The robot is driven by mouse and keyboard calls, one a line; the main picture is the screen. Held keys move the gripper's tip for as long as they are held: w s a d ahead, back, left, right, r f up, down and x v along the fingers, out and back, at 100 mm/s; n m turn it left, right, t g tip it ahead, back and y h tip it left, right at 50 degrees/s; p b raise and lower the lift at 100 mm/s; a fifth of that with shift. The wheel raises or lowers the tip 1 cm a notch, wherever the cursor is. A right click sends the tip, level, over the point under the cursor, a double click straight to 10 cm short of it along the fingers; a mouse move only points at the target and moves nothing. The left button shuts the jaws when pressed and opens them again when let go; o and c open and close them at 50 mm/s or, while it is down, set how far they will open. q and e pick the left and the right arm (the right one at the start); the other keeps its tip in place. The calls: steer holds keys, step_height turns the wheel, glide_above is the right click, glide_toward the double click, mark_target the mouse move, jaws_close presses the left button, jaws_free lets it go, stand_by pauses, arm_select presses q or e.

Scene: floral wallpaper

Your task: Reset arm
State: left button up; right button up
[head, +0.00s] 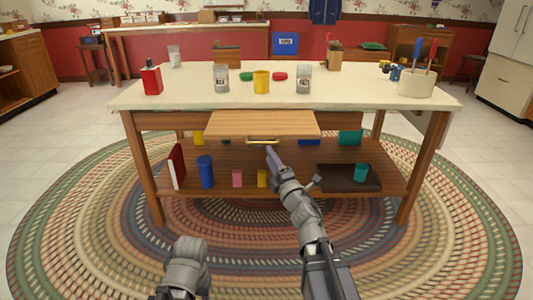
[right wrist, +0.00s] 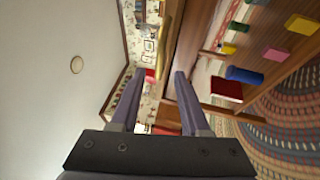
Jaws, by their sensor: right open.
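My right gripper (head: 271,152) reaches in from the bottom of the head view, just in front of and below the gold handle (head: 262,140) of the table's drawer (head: 262,123). The drawer sticks out from under the tabletop. In the right wrist view the right gripper (right wrist: 157,92) has two purple-grey fingers spread apart with nothing between them. A gold bar, likely the handle (right wrist: 161,64), lies beyond the fingertips. Part of my left arm shows low in the head view; its gripper cannot be made out.
The lower shelf (head: 215,184) holds a red book (head: 177,166), a blue cup (head: 206,172) and a dark tray (head: 335,180). The braided rug in front is clear.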

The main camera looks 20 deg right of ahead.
steer(key=shift+s, duration=0.1)
steer(key=s+a+f+m+g+h+p, duration=0.2)
steer(key=f+m+g+h, duration=0.1)
steer(key=f+m+g, duration=0.3)
steer(key=s+a+f+m+g+h+p, duration=0.2)
steer(key=s+f+m+g+h, duration=0.15)
steer(key=f+m, duration=0.35)
steer(key=s+a+f+m+g+y+p, duration=0.1)
steer(key=s+a+f+m+g+p, duration=0.15)
steer(key=s+a+g, duration=0.55)
steer(key=s+a+f+m+g+y+p, duration=0.1)
steer(key=s+a+f+g+y, duration=0.2)
steer(key=s, duration=0.8)
step_height(320, 180, up, 36)
steer(key=a+h+p, duration=0.1)
steer(key=p, duration=3.5)
steer(key=shift+r, duration=0.25)
